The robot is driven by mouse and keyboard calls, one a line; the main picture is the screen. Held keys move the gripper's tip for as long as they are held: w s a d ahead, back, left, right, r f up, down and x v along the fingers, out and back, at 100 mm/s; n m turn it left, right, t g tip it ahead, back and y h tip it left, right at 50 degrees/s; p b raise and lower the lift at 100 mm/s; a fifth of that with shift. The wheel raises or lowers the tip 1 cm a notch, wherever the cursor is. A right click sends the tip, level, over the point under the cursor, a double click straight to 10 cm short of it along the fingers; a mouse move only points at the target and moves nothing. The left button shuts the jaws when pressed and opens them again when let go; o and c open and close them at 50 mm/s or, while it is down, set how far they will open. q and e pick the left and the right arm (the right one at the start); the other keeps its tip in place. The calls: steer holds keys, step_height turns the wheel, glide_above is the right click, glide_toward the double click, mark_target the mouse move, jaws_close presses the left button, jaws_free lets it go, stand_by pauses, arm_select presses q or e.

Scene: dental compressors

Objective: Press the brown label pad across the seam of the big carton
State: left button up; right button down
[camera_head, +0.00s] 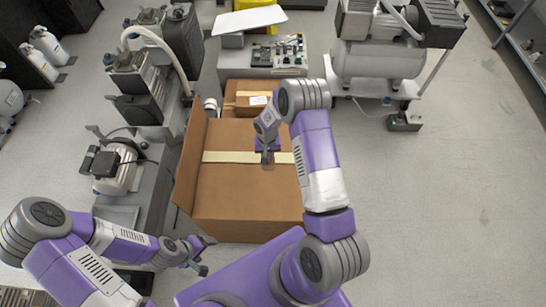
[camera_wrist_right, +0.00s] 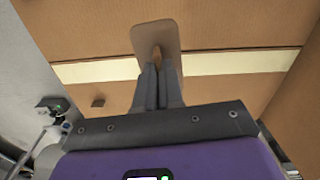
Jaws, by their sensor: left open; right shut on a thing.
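The big carton (camera_head: 240,195) stands in front of me, with a pale seam strip (camera_head: 225,157) running left to right across its top. The strip also shows in the right wrist view (camera_wrist_right: 225,64). My right gripper (camera_head: 267,158) is over the carton top at the strip. In the right wrist view it (camera_wrist_right: 158,72) is shut on the brown label pad (camera_wrist_right: 157,36), which overlaps the strip. I cannot tell whether the pad touches the carton. My left gripper (camera_head: 203,257) is open and empty, low at the carton's near left corner.
A smaller carton (camera_head: 245,98) with a white label sits behind the big one. Compressors (camera_head: 140,85) line the left side, and a large tank compressor (camera_head: 378,60) stands at the back right. A bench (camera_head: 262,60) with parts is behind. The floor at right is clear.

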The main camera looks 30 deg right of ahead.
mark_target(272, 161)
steer(key=shift+m, duration=0.7)
steer(key=w+d+f, duration=0.1)
steer(key=d+f+b, duration=0.1)
steer(key=d, duration=0.1)
steer(key=shift+w+f, duration=0.2)
steer(key=shift+w, duration=0.2)
arm_select(q)
step_height(272, 161, down, 6)
steer(key=b, duration=0.4)
arm_select(e)
steer(key=shift+f, duration=3.25)
arm_select(q)
steer(key=shift+f+b, duration=0.65)
steer(key=shift+b, duration=0.05)
arm_select(e)
steer(key=shift+f, duration=0.65)
arm_select(q)
steer(key=shift+f, duration=0.15)
arm_select(e)
steer(key=shift+s+f, duration=0.1)
steer(key=shift+s, duration=0.05)
steer(key=c, duration=1.2)
jaws_free()
steer(key=shift+c, duration=0.2)
steer(key=shift+o, duration=0.3)
